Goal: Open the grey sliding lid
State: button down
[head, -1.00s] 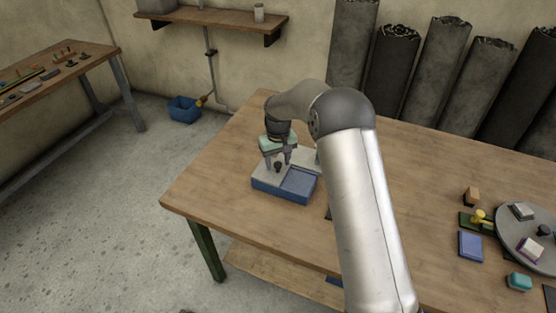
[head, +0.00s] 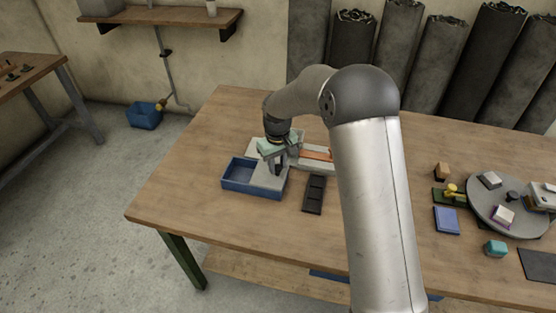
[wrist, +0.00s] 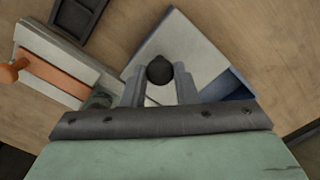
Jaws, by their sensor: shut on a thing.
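The blue box (head: 238,182) stands near the left end of the table, with its left compartment uncovered. The grey sliding lid (head: 268,181) lies over its right part. In the wrist view the lid (wrist: 190,40) is a flat pale plate with a round dark knob (wrist: 160,69). My gripper (head: 277,168) is over the lid, its fingers on either side of the knob and shut on it. In the wrist view my gripper (wrist: 160,85) hides the near part of the lid, and some blue box wall (wrist: 238,86) shows at its right.
A dark compartment tray (head: 314,195) lies just right of the box. Behind it is a pale grey holder with an orange strip (head: 316,155). A round turntable (head: 480,207) and small blocks are farther right. The table's front left is clear.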

aim_at(277, 166)
jog(key=c, duration=1.1)
grip_release()
jog(key=shift+a+r, duration=0.1)
jog(key=shift+r, duration=0.05)
notch_tip(277, 166, up, 17)
jog(key=shift+r+b, duration=0.15)
jog(key=shift+b, duration=0.55)
jog(key=s+d+m, duration=0.3)
jog(key=s+d, duration=0.9)
jog(key=s, duration=0.4)
jog(key=s+d+f+m, duration=0.1)
jog(key=s+d, duration=0.1)
jog(key=s, duration=0.3)
jog(key=s+d+f+m, duration=0.1)
jog(key=s+d+f, duration=0.1)
jog(key=s, duration=0.4)
jog(key=s+d+f+m, duration=0.1)
jog(key=s+d+f, duration=0.1)
jog(key=s, duration=0.3)
jog(key=shift+s+d+f+m, duration=0.15)
jog(key=shift+f+m, duration=0.1)
jog(key=shift+m, duration=0.05)
